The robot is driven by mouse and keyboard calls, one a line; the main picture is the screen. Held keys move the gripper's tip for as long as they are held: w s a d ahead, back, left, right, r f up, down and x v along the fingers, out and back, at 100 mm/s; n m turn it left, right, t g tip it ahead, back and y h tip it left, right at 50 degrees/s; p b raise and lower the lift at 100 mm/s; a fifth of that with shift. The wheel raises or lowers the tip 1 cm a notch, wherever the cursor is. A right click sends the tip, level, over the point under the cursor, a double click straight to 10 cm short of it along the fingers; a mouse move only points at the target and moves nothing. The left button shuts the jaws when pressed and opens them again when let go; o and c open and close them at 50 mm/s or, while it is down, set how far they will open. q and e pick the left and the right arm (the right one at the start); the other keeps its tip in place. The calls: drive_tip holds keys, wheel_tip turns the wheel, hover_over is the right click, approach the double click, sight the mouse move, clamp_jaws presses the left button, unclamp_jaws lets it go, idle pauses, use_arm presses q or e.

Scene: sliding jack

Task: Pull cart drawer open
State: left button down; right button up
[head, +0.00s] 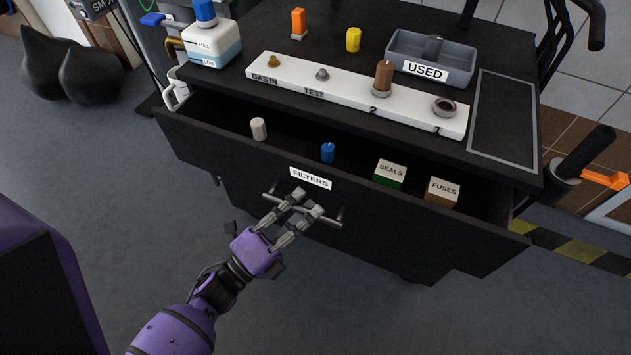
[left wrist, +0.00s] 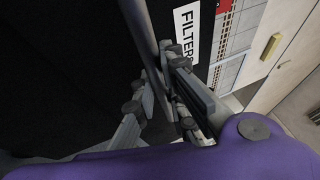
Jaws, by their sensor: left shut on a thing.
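The black cart drawer (head: 400,244) stands part-way out from the black cart (head: 505,60), and its inside shows from above. A white FILTERS label (head: 310,178) is on its front; the label also shows in the left wrist view (left wrist: 187,33). Below the label is a thin dark bar handle (head: 335,221). My purple left gripper (head: 297,204) is shut on the handle, with its fingers around the bar. In the left wrist view the bar (left wrist: 142,32) runs down between the fingers (left wrist: 160,95). My right gripper is not in view.
In the drawer are a white cylinder (head: 259,129), a blue cylinder (head: 328,152), a SEALS box (head: 390,173) and a FUSES box (head: 442,191). A white rack (head: 330,90), a USED tray (head: 462,55) and a bottle (head: 212,45) stand on top. Floor in front is clear.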

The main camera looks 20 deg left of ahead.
use_arm(q)
drive_tip(key=s, duration=1.8)
drive_tip(key=shift+a+f+p, duration=0.15)
drive_tip(key=shift+a+p, duration=0.2)
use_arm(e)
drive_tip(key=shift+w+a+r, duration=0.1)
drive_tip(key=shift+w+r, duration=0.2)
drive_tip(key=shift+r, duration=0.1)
use_arm(q)
drive_tip(key=c, duration=1.8)
unclamp_jaws()
drive_tip(key=shift+s, duration=0.1)
drive_tip(key=v, duration=1.1)
drive_tip(key=shift+s+a, duration=0.25)
drive_tip(key=shift+s, duration=0.1)
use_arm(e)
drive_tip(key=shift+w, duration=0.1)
